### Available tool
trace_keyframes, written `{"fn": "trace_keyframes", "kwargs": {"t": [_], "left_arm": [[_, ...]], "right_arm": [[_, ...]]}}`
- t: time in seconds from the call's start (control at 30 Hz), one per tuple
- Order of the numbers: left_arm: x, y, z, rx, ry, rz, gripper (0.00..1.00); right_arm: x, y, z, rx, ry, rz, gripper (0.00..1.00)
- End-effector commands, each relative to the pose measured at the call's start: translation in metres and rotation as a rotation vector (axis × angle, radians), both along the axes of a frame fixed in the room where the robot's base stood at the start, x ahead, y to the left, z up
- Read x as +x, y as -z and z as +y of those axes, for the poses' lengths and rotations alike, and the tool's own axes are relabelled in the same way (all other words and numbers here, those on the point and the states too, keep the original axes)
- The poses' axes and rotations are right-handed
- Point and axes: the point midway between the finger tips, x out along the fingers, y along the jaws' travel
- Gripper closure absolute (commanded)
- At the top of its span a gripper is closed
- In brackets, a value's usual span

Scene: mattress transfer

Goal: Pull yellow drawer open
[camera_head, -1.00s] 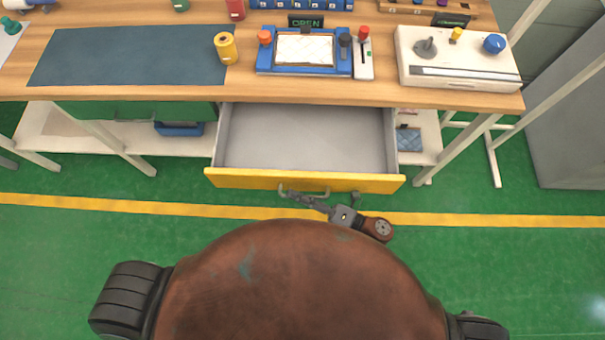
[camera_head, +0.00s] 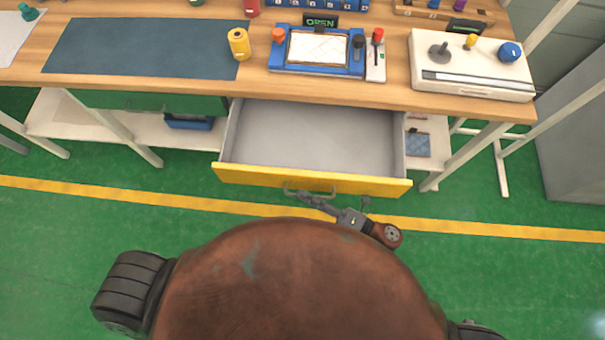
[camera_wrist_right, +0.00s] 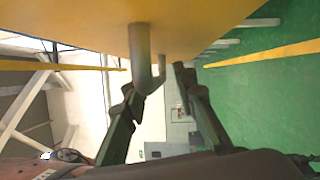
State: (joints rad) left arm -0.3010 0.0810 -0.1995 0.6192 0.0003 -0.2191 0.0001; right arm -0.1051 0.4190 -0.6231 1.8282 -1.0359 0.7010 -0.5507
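The yellow drawer (camera_head: 340,184) under the workbench stands well open, and its grey inside is empty. Its curved handle (camera_head: 294,189) is on the front face. My right gripper (camera_head: 308,197) is at this handle, low in front of the drawer. In the right wrist view, the grey handle (camera_wrist_right: 141,50) hangs from the yellow front and reaches between the two separated fingers of my right gripper (camera_wrist_right: 154,82). The handle is nearer the left finger, with a gap to the other one. Whether a finger touches it is unclear. My left gripper is out of view.
The wooden workbench (camera_head: 180,86) carries a dark mat (camera_head: 145,48), a yellow cylinder (camera_head: 239,43), a blue device (camera_head: 318,48) with an OPEN sign and a white control panel (camera_head: 470,65). A closed green drawer (camera_head: 150,103) is at left. Green floor lies in front.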

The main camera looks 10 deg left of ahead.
Motion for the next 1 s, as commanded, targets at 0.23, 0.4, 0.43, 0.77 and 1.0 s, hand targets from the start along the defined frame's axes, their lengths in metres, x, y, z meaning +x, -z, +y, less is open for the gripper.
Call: {"fn": "trace_keyframes", "kwargs": {"t": [0.23, 0.4, 0.43, 0.77, 1.0], "left_arm": [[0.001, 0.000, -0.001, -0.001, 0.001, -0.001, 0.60], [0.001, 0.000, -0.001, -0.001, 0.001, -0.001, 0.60], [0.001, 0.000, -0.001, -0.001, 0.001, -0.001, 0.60], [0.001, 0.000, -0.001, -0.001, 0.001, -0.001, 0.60], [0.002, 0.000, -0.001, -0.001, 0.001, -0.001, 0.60]], "right_arm": [[-0.014, 0.005, -0.050, -0.003, 0.002, 0.003, 0.74], [-0.022, 0.007, -0.080, -0.003, 0.000, 0.002, 0.74], [-0.023, 0.007, -0.084, -0.003, 0.001, 0.001, 0.74], [-0.028, 0.007, -0.102, 0.000, 0.000, 0.000, 0.74], [-0.028, 0.007, -0.102, 0.000, 0.000, 0.000, 0.74]]}}
